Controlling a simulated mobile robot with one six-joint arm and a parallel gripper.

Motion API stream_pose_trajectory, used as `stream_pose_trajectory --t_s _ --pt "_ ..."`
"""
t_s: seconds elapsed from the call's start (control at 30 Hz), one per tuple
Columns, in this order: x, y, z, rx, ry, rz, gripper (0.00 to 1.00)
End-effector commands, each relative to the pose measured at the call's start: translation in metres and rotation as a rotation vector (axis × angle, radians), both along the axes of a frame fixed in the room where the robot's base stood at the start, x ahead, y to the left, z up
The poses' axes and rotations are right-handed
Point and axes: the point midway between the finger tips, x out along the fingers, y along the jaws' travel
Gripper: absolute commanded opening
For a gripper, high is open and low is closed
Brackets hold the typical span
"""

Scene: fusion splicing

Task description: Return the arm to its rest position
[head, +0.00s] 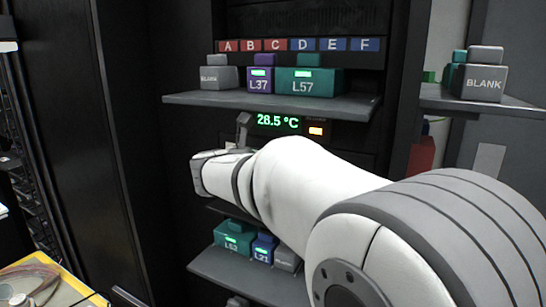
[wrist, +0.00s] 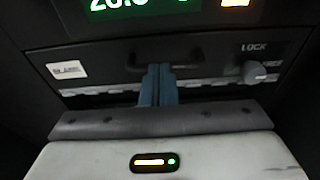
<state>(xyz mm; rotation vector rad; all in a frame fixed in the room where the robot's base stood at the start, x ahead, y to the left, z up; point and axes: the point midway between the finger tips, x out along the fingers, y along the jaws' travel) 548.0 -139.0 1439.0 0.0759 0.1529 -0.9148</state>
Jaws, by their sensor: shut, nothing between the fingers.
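My white arm reaches from the lower right of the head view toward the black rack. My gripper (head: 243,130) is at its far end, in front of the rack, just left of the green temperature display. In the wrist view my gripper (wrist: 158,72) shows as two blue-grey fingers pressed together, with nothing between them. The fingertips point at a dark drawer front and overlap its handle (wrist: 190,55) in the picture. I cannot tell whether they touch it.
Above my gripper is a shelf (head: 270,102) with modules L37 (head: 260,85) and L57 (head: 303,87). Below is a shelf (head: 250,278) with modules L52 (head: 232,242) and L21 (head: 263,252). A yellow-edged tray (head: 70,285) is at lower left.

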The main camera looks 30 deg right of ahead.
Motion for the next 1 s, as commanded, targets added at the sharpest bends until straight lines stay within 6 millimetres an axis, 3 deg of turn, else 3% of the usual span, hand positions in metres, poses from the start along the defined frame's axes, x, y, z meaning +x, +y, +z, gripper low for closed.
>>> stream_pose_trajectory --t_s 0.1,0.3,0.57,0.67,0.8,1.0 --pt "-0.014 0.019 0.003 -0.001 -0.005 0.005 0.0" --pt "-0.028 0.038 0.008 -0.005 -0.005 0.003 0.0" --pt "-0.038 0.04 0.002 0.04 -0.018 -0.014 0.0" --pt "-0.054 0.035 -0.024 0.191 -0.063 -0.063 0.0" --pt "-0.097 0.032 -0.087 0.564 -0.196 -0.228 0.0" --pt "-0.166 0.055 -0.177 1.121 -0.442 -0.613 0.0"
